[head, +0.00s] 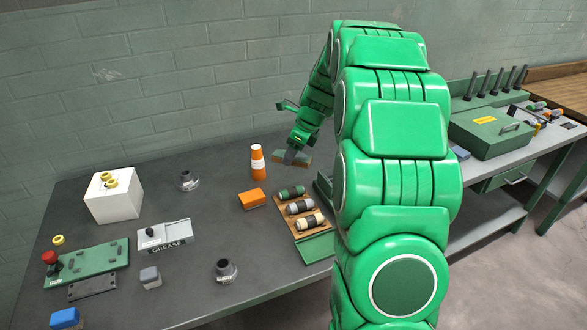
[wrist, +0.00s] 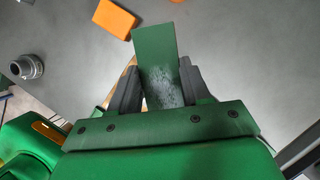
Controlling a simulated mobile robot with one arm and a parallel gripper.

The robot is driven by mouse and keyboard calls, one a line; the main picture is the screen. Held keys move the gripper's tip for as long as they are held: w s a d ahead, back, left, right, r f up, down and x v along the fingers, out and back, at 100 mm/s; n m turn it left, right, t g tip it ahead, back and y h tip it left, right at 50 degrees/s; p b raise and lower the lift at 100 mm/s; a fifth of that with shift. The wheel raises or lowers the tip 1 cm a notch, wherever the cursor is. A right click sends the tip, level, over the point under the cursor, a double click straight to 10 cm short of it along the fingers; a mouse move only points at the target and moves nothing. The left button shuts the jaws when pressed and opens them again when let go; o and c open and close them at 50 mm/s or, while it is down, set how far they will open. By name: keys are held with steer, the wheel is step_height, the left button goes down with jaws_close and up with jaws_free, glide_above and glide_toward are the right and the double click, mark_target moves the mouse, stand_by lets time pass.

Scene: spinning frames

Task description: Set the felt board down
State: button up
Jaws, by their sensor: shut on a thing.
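The felt board is a small flat green piece with a worn grey, speckled patch, seen in the wrist view (wrist: 155,42). My gripper (wrist: 157,78) is shut on it, with one dark finger on each side. In the head view my gripper (head: 291,153) hangs over the back part of the grey workbench (head: 200,225), right of the orange bottle (head: 257,162). The board shows there as a small brown and green strip (head: 303,163). It looks held above the bench, but its exact height cannot be told.
An orange block (head: 251,199) and a wooden rack (head: 286,211) with several rollers lie in front of my gripper. A grey grease tray (head: 166,238), a white box (head: 113,202) and metal fittings (head: 187,181) stand further left. Bare bench lies between them. My arm hides the bench's right end.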

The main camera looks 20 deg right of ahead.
steer(key=shift+s+d, duration=0.2)
steer(key=shift+d, duration=0.85)
steer(key=shift+w+d+f, duration=0.1)
steer(key=shift+d, duration=0.1)
glide_toward(290, 167)
steer(key=s+a+r, duration=0.3)
steer(key=w+f, duration=0.1)
steer(key=w+d+f, duration=0.1)
steer(key=w+f, duration=0.1)
steer(key=shift+f, duration=0.3)
steer(key=shift+w+d+f, duration=0.15)
steer(key=shift+w+f, duration=0.7)
steer(key=shift+f, duration=1.7)
steer(key=shift+f, duration=0.15)
steer(key=o, duration=1.1)
